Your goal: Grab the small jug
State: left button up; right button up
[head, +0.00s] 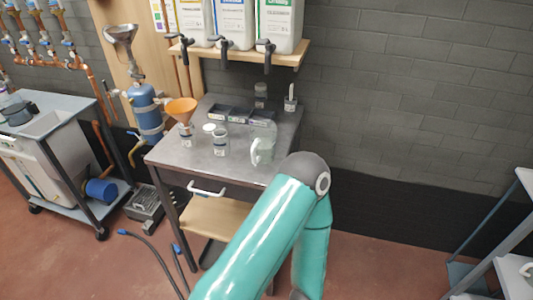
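A clear jug (265,146) with a pale handle stands upright on the right part of the dark-topped work table (180,158). A smaller clear cup or beaker (220,146) stands to its left; I cannot tell if it has a handle. One of my teal arms rises from the bottom of the head view, bends just in front of the table's right corner and goes back down. It is near the jug in the picture but does not visibly touch it. Neither gripper shows.
An orange funnel (181,107) sits at the table's left, with dark bins (228,116) behind. Large canisters (279,25) with black taps stand on a shelf (293,57) above. A cart (58,160) stands left, shelving (490,232) right. Hoses (150,245) lie on the floor.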

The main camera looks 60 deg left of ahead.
aim_at(262, 134)
jog(key=z, duration=0.05)
jog(key=i, duration=0.8)
jog(key=u, duration=1.5)
